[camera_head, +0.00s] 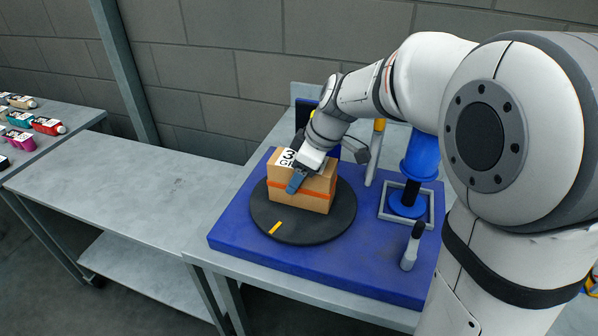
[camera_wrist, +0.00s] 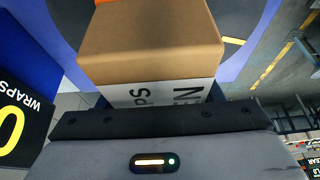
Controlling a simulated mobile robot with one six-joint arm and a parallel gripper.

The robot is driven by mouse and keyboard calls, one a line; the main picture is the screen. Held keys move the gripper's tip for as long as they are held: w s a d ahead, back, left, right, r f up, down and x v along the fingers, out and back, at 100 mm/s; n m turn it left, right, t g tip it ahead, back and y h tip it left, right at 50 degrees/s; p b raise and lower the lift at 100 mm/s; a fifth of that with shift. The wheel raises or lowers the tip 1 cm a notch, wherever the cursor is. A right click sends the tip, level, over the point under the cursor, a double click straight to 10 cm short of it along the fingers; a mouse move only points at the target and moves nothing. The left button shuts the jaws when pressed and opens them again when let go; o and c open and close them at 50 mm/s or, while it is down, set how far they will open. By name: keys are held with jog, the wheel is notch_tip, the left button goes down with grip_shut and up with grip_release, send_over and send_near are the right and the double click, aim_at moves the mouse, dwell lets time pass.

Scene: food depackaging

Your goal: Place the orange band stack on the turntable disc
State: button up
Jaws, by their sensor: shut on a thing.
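The orange band stack is a tan cardboard block (camera_head: 315,203) with an orange band around it and a white printed label on top. It is over the dark round turntable disc (camera_head: 268,229), which has a yellow mark near its front edge. My gripper (camera_head: 297,181) is shut on the block from above, with a blue-grey finger against its front face. In the wrist view the block (camera_wrist: 150,55) fills the upper middle, its label close to my gripper. The disc lies beneath it; whether the block's underside touches the disc is hard to tell.
The disc sits on a blue board (camera_head: 232,226) on a table. A blue press-like tool (camera_head: 419,160) stands right of it, with a grey-and-black bottle-like item (camera_head: 411,247) in front. A bare grey bench (camera_head: 110,185) is on the left, beside a table of small coloured items (camera_head: 47,125).

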jog(key=o, duration=1.4)
jog(key=shift+c, duration=0.2)
jog(key=v, duration=1.2)
jog(key=shift+r, duration=0.15)
jog(key=s+d+f+m+h, duration=0.1)
jog(key=s+d+f+m, duration=0.2)
jog(key=s+f+m, duration=0.1)
jog(key=s+d+f+m+t+h, duration=0.1)
jog(key=s+d+f+m+h, duration=0.1)
jog(key=s+m, duration=0.3)
jog(key=s+d+f+m+h, duration=0.1)
jog(key=s+d+f+m, duration=0.3)
jog(key=s, duration=0.4)
jog(key=shift+s+d+f+m, duration=0.1)
jog(key=shift+d+f+m, duration=0.05)
jog(key=shift+f, duration=0.3)
jog(key=shift+s+d+f+m, duration=0.1)
jog(key=shift+f+m, duration=0.05)
jog(key=shift+f, duration=0.25)
jog(key=shift+s+f, duration=0.15)
jog(key=shift+f, duration=0.05)
